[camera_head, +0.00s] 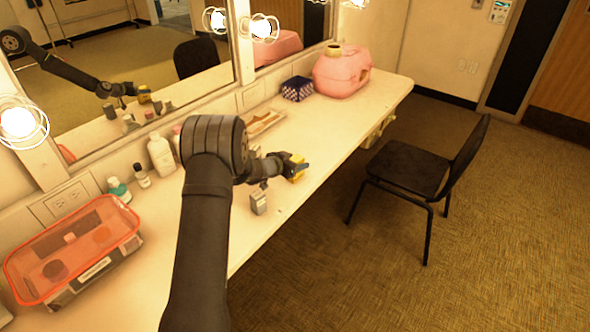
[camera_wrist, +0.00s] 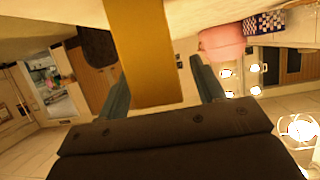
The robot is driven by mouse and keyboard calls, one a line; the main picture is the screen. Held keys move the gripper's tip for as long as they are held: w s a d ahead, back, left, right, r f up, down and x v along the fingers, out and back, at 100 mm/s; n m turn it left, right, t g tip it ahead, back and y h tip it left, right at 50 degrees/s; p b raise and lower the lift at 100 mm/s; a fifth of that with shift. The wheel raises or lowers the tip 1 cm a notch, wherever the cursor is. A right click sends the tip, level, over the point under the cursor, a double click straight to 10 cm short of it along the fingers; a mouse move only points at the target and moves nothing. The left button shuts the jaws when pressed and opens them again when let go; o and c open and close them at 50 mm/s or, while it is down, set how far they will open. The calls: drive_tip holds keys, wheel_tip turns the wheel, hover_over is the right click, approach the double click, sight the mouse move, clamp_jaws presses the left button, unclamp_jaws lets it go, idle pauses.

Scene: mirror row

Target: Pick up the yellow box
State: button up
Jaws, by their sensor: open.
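The yellow box (camera_head: 297,172) is at the front edge of the white counter in the head view, at the end of my arm. My gripper (camera_head: 288,164) is at the box, with its fingers partly hidden there. In the wrist view the yellow box (camera_wrist: 148,55) stands large between the two fingers of my gripper (camera_wrist: 156,62). The left finger is close beside it, and a gap shows toward the right finger. The jaws are open. I cannot tell whether either finger touches the box.
A small grey bottle (camera_head: 259,202) stands near my gripper. Bottles (camera_head: 161,155) and an orange-rimmed container (camera_head: 75,250) line the counter (camera_head: 255,235) to the left. A tray (camera_head: 264,122), a patterned box (camera_head: 297,89) and a pink case (camera_head: 342,72) are farther back. A black chair (camera_head: 410,172) stands right.

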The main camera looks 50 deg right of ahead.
drive_tip(key=c, duration=1.1)
drive_tip(key=shift+r, duration=0.1)
